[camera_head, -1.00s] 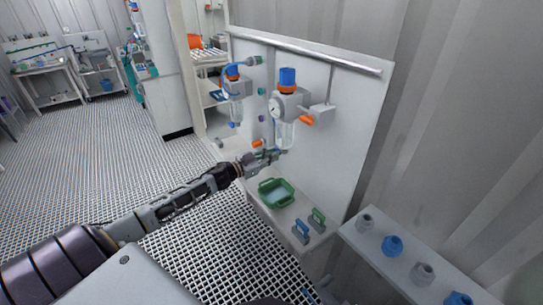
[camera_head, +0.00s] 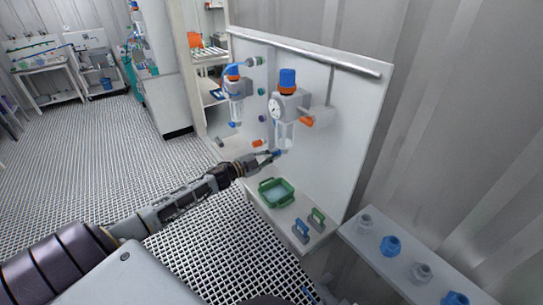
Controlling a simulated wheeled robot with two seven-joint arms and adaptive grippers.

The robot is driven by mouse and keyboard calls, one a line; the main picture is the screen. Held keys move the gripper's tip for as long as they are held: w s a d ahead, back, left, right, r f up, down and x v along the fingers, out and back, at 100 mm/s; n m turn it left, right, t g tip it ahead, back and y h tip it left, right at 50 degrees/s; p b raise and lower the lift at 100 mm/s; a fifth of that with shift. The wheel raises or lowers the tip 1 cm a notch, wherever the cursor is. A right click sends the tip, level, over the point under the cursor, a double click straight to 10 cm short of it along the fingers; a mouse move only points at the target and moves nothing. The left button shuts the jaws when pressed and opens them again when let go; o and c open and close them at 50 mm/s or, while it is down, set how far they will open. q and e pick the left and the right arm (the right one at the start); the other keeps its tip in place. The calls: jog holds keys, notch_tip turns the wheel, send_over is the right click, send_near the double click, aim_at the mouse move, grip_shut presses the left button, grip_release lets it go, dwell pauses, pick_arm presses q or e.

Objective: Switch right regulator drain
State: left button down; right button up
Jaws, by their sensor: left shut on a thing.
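The right regulator (camera_head: 287,105) hangs on the white panel, with a blue knob, an orange ring, a round gauge and a clear bowl (camera_head: 285,136) below. Its blue drain (camera_head: 284,151) is at the bowl's lower end, small and partly covered by my fingers. My left gripper (camera_head: 274,155) reaches in from the left and is shut at the drain under the bowl. A second regulator (camera_head: 236,88) hangs to the left on the same panel. My right gripper is not in view.
Below stands a green tray (camera_head: 263,198) on a white shelf, beside blue (camera_head: 301,230) and green (camera_head: 317,219) handled pieces. A shelf with grey and blue fittings (camera_head: 391,245) is at the lower right. An orange-tipped part (camera_head: 306,121) sticks out right of the bowl.

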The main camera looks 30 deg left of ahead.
pick_arm(q)
jog(key=m, duration=0.4)
jog(key=shift+b, duration=0.35)
jog(key=shift+m, duration=1.2)
jog(key=shift+m+b, duration=0.35)
jog(key=shift+m, duration=0.15)
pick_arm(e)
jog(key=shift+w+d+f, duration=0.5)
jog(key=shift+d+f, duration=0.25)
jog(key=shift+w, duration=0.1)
